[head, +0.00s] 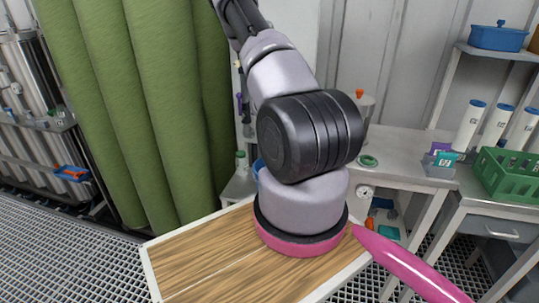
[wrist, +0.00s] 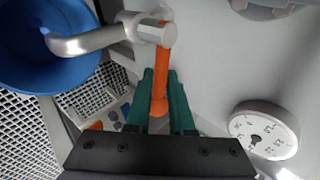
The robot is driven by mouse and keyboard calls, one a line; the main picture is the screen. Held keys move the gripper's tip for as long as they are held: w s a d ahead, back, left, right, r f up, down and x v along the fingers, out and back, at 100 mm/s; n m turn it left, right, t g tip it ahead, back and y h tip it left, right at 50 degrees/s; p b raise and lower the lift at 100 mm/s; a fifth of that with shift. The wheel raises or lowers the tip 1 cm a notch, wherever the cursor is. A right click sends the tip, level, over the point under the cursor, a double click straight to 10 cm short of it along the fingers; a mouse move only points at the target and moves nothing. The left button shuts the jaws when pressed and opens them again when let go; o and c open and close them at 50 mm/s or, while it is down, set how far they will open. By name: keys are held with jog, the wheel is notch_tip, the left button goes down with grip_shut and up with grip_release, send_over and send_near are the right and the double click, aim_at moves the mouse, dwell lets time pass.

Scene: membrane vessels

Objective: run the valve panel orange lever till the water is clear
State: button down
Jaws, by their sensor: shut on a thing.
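The orange lever (wrist: 164,62) hangs from a grey metal valve fitting (wrist: 154,33) in the wrist view. My gripper (wrist: 161,76) has its two teal fingers on either side of the lever's lower part and is shut on it. A bent grey spout (wrist: 85,44) runs left from the valve to over a blue bucket (wrist: 75,75). A small pale blue patch (wrist: 44,31) shows at the spout's mouth; I cannot tell whether the water is clear. In the head view my arm hides the gripper and lever.
A round gauge (wrist: 265,130) is right of my fingers and also shows in the head view (head: 366,192). A green curtain (head: 140,100) hangs at left. A steel bench (head: 405,150) and a green crate (head: 508,175) stand at right. Floor grating (head: 60,250) is open at lower left.

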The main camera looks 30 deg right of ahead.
jog(key=shift+s+a+m+g, duration=0.15)
jog(key=shift+a+m+g, duration=0.15)
jog(key=shift+m+g, duration=0.35)
jog(key=shift+d+n+t, duration=0.55)
jog(key=shift+n+t, duration=0.2)
jog(key=shift+n, duration=0.1)
jog(key=n+t, duration=0.1)
jog(key=w+n+y, duration=0.1)
jog(key=shift+w+d+n+t+y, duration=0.1)
jog(key=shift+d+n+t+y, duration=0.2)
jog(key=shift+n+t, duration=0.1)
jog(key=c, duration=0.8)
grip_release()
